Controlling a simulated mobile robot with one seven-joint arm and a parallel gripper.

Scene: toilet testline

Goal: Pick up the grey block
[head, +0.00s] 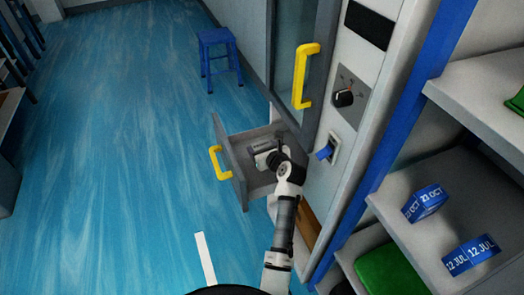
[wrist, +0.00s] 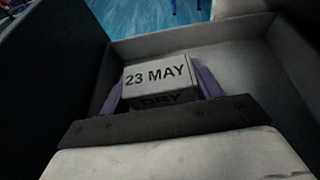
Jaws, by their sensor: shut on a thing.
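The grey block (wrist: 157,77) shows in the wrist view with "23 MAY" on one face and "DRY" on the face below it. My gripper (wrist: 160,88) has its purple fingers on the block's left and right sides and is shut on it. In the head view my gripper (head: 266,158) is down inside an open grey drawer (head: 236,165) with a yellow handle. The block is too small and covered there to make out clearly. I cannot tell whether the block touches the drawer floor.
Drawer walls (wrist: 280,60) stand close around my gripper. Shelves at the right hold blue date blocks (head: 425,203) (head: 471,255) and a green item (head: 390,272). A yellow door handle (head: 304,76) juts out above the drawer.

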